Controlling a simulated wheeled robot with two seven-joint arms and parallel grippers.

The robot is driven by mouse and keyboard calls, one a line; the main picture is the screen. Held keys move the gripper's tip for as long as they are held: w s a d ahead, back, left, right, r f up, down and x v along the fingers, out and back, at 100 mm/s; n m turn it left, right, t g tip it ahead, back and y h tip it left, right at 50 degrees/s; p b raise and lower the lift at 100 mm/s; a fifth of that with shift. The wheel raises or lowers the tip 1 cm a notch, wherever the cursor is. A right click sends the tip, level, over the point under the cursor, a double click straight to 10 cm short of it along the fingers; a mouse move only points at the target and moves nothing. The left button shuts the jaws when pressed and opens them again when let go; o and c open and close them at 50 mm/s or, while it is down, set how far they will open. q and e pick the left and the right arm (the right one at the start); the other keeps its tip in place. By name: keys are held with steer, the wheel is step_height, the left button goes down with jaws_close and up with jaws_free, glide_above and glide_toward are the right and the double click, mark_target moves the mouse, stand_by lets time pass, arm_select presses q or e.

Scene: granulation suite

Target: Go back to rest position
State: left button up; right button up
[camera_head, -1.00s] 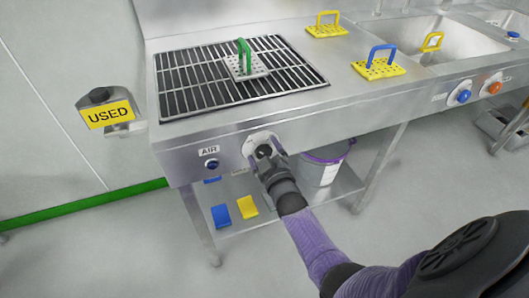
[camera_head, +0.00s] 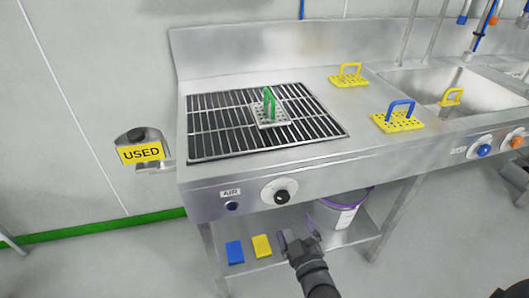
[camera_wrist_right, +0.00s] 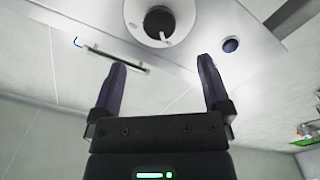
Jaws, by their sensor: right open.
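My right gripper (camera_head: 299,240) is open and empty, in front of the steel bench and below its front panel. In the right wrist view its two fingers (camera_wrist_right: 162,85) stand wide apart with nothing between them. A black knob on a round white plate (camera_head: 280,194) is on the front panel, clear of the fingers. The knob also shows ahead of the fingers in the right wrist view (camera_wrist_right: 160,20). My left gripper is not in view.
The steel bench (camera_head: 330,158) carries a black grate (camera_head: 215,125) with a green-handled perforated block (camera_head: 268,113). Yellow blocks (camera_head: 398,122) stand to the right. A USED holder (camera_head: 141,153) is at left. A bucket (camera_head: 335,214) and two sponges (camera_head: 234,252) sit on the lower shelf.

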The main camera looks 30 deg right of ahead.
steer(key=s+a+f+g+y+p, duration=0.3)
steer(key=s+a+f+g+p, duration=0.3)
steer(key=s+p, duration=0.25)
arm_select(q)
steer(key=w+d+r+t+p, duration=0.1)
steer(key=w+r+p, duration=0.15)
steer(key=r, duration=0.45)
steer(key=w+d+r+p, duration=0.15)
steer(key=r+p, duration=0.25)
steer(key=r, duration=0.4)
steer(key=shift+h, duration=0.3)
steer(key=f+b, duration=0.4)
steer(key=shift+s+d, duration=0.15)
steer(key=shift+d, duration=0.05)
arm_select(e)
steer(key=s+f+g, duration=0.2)
steer(key=s+g, duration=0.1)
steer(key=s, duration=0.6)
steer(key=s+a+f+m+g, duration=0.1)
steer(key=s+f+g, duration=0.2)
steer(key=s, duration=0.6)
steer(key=s+a+f+m+g, duration=0.1)
steer(key=s+f+g, duration=0.2)
steer(key=s, duration=0.6)
steer(key=shift+g+y, duration=0.4)
steer(key=shift+g, duration=0.6)
steer(key=shift+a+f, duration=0.1)
